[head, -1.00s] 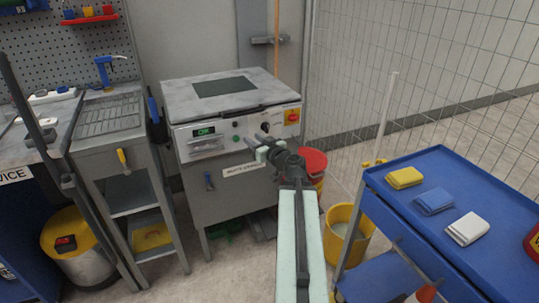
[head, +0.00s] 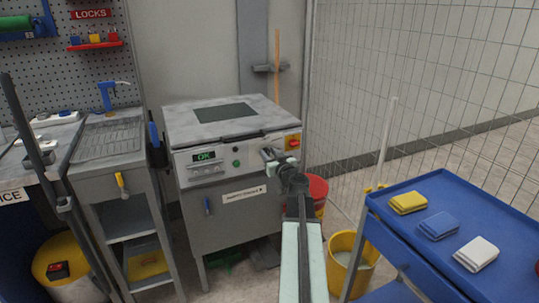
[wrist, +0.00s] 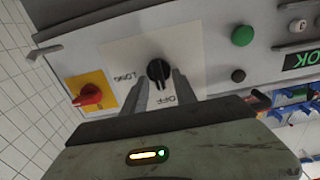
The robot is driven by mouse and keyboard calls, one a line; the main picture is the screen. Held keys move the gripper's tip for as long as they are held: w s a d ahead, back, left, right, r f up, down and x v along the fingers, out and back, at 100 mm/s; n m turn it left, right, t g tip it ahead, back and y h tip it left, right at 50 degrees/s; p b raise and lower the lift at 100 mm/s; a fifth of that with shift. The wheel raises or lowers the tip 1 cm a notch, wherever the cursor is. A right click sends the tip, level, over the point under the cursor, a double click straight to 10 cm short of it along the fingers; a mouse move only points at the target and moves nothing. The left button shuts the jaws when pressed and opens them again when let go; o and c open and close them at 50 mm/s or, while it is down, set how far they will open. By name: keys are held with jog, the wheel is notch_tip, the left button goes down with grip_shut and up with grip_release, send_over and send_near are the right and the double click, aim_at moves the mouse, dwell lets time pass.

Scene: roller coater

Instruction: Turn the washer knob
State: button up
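The washer (head: 237,212) is a grey cabinet with a white control panel and a green "OK" display. In the wrist view, the black knob (wrist: 158,70) sits on a white plate marked "LONG" and "OFF", seen upside down. My gripper (wrist: 158,84) is open, its two grey fingers reaching toward the panel on either side of the knob, with gaps visible. Whether a finger touches it I cannot tell. In the head view, my gripper (head: 268,154) is at the right part of the panel and covers the knob.
A red switch on a yellow plate (wrist: 90,96) is beside the knob; a green button (wrist: 243,36) is on its other side. A blue cart (head: 480,205) with folded cloths stands right. Yellow (head: 346,262) and red (head: 317,190) buckets stand by my arm. A wire fence is behind.

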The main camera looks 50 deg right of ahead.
grip_shut()
jog(key=shift+m, duration=0.3)
jog(key=shift+s+d+f+m, duration=0.1)
jog(key=shift+d+m, duration=0.05)
jog(key=shift+m, duration=1.85)
jog(key=shift+s+d+f+m, duration=0.1)
jog(key=shift+d+m, duration=0.05)
jog(key=shift+m, duration=1.85)
grip_release()
